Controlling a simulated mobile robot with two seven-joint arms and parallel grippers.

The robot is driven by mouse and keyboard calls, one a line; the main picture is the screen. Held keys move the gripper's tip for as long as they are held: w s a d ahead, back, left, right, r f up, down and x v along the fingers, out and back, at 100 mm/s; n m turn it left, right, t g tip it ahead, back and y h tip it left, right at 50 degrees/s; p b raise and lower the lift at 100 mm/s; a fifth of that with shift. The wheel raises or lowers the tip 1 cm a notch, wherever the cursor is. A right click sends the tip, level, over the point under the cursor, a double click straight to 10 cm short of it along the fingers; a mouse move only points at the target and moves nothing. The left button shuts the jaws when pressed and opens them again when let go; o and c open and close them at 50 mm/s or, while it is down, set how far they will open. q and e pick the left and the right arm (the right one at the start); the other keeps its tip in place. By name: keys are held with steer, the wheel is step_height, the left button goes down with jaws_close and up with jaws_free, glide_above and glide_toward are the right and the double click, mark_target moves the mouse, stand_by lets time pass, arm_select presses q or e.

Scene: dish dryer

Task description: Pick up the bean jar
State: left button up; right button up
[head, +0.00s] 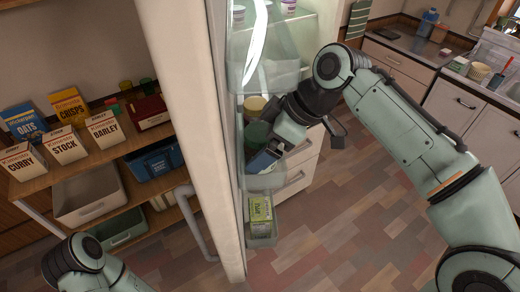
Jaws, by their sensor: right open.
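Two jars stand in the door shelf of the open fridge: one with a dark green lid (257,134) and one with a yellowish lid (255,104). No label on either can be read, so I cannot tell which is the bean jar. My right gripper (267,157) reaches into the door shelf from the right. It is open, with its tip just below and in front of the green-lidded jar, partly covering it. Whether it touches the jar cannot be seen. Of my left arm only a part shows at the bottom left; its gripper is out of view.
The fridge door edge (185,110) stands close left of the jars. A green carton (260,212) sits in the lower door shelf. Left, a wooden shelf holds boxes, a grey bin (88,198) and a blue bin (158,160). The tiled floor (345,230) is clear.

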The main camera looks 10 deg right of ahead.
steer(key=shift+r, duration=0.15)
steer(key=c, duration=1.4)
